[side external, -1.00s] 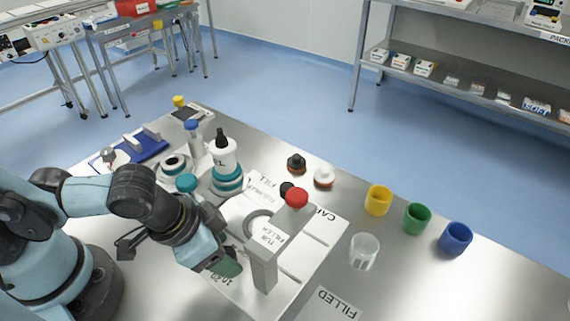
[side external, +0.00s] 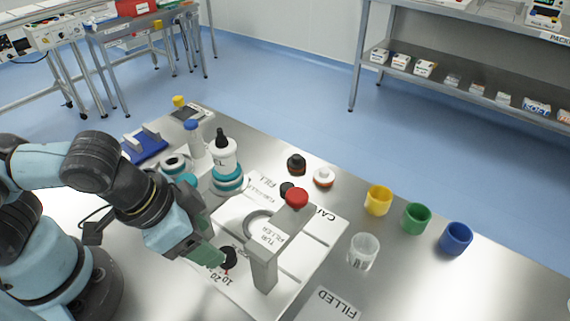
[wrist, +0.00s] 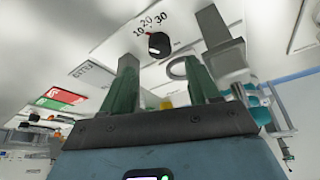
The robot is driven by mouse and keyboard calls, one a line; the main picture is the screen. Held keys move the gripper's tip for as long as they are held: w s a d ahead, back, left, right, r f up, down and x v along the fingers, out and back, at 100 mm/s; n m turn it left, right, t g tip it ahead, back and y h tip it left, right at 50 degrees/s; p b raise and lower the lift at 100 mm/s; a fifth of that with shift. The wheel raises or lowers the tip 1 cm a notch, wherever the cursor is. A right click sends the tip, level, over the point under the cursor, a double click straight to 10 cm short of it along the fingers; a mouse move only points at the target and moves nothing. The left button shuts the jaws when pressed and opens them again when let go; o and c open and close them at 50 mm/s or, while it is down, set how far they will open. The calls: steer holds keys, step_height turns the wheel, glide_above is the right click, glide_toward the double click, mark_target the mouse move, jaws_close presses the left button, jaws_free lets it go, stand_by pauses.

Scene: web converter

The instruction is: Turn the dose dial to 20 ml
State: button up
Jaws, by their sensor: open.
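The dose dial (side external: 229,257) is a small black knob with a red mark, on the white filler panel beside the grey post. In the wrist view the dial (wrist: 159,44) sits below the printed 10, 20 and 30. Its red mark is on the upper left side, around the 10 and 20; I cannot tell exactly which it meets. My gripper (side external: 208,255) is just left of the dial, apart from it. In the wrist view my gripper (wrist: 160,65) has its two green fingers spread, with the dial beyond the gap and nothing between them.
The grey filler post with a red button (side external: 296,198) stands close right of the dial. A clear cup (side external: 363,252) and yellow (side external: 378,200), green (side external: 417,218) and blue (side external: 456,238) cups stand farther right. A white bottle (side external: 224,155) stands behind.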

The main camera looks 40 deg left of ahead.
steer(key=shift+s+a+r, duration=0.15)
steer(key=shift+s+r, duration=0.15)
steer(key=shift+r, duration=0.35)
steer(key=n+g+y, duration=0.2)
steer(key=n+g, duration=0.2)
steer(key=n, duration=0.2)
glide_toward(226, 252)
steer(key=shift+w+f, duration=0.1)
steer(key=shift+f, duration=4.45)
